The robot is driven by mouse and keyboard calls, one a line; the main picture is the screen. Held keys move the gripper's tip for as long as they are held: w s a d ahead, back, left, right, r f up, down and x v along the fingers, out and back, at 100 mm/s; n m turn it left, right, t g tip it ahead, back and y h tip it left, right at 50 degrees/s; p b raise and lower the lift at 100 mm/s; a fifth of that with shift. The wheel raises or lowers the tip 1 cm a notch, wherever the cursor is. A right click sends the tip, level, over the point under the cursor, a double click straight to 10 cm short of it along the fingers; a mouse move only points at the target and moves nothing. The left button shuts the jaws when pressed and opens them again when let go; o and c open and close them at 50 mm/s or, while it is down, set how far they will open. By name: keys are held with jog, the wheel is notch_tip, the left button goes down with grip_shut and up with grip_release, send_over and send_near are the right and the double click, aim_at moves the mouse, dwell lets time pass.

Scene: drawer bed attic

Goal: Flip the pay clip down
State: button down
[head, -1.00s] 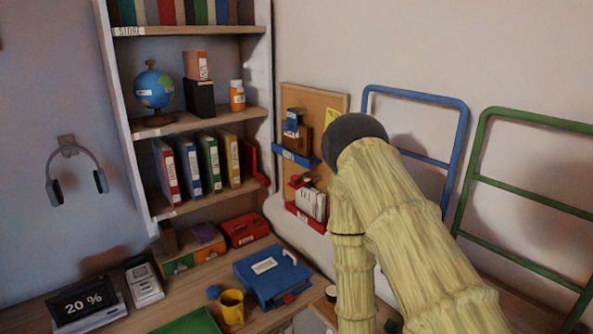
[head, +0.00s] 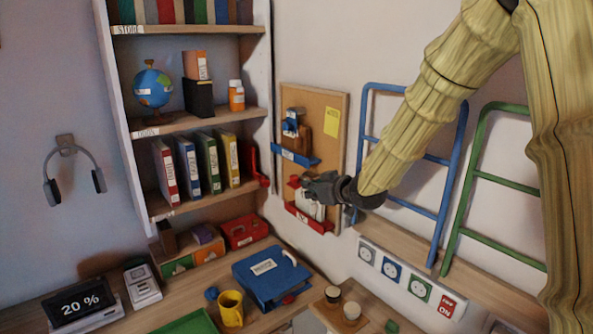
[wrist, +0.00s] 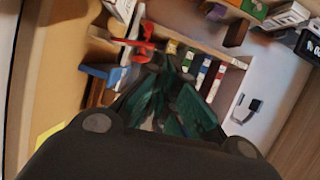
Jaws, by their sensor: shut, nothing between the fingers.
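A corkboard (head: 335,150) on the wall carries two clip holders, and I cannot read which label says pay. The upper holder has a blue clip and blue ledge (head: 293,156). The lower holder has a red clip (head: 294,181), a white pad (head: 308,203) and a red ledge (head: 310,219). My gripper (head: 306,181) is shut and empty, in front of the lower holder and close to the red clip. It partly hides the pad. In the wrist view, the red clip (wrist: 135,43) lies just beyond the fingertips (wrist: 168,68); contact is unclear.
A blue rack (head: 447,180) and a green rack (head: 500,182) stand right of the board. The bookshelf (head: 190,120) is to its left. The desk below holds a blue binder (head: 270,280) and a yellow mug (head: 230,308). A yellow note (head: 331,121) is on the board.

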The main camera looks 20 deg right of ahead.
notch_tip(320, 180, up, 9)
jog(key=w+d+n+t, duration=0.1)
jog(key=shift+w+d+y, duration=0.2)
jog(key=shift+d+y, duration=0.05)
jog(key=shift+y, duration=0.05)
jog(key=p, duration=0.4)
send_over(296, 186)
notch_tip(296, 186, down, 5)
jog(key=shift+s+a+r, duration=0.1)
jog(key=shift+r, duration=0.05)
jog(key=shift+f+p, duration=0.4)
jog(key=shift+f, duration=0.6)
